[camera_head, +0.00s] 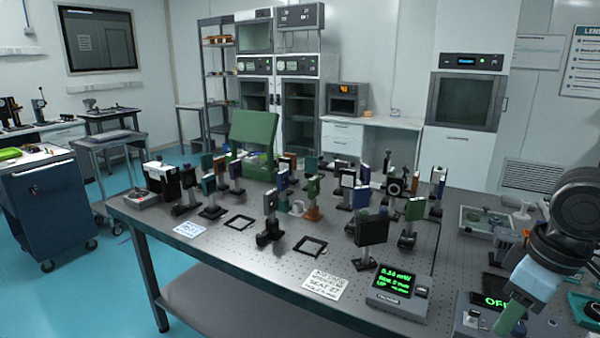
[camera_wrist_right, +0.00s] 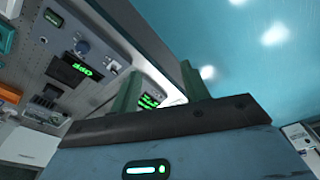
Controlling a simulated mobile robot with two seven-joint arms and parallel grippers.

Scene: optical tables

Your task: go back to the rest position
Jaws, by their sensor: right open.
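My right gripper (camera_head: 512,316) is at the right edge of the head view, above the front right part of the optical table (camera_head: 245,262). One green finger shows there, pointing down. In the right wrist view the two green fingers of this gripper (camera_wrist_right: 160,84) stand apart with nothing between them. My left gripper is in neither view.
A power meter (camera_head: 398,288) with a green readout stands at the table's front edge, left of my right gripper. A control box with a green OFF display (camera_head: 490,299) is close by the gripper. Several mounted optics crowd the table's middle. Blue floor (camera_head: 95,290) is clear at left.

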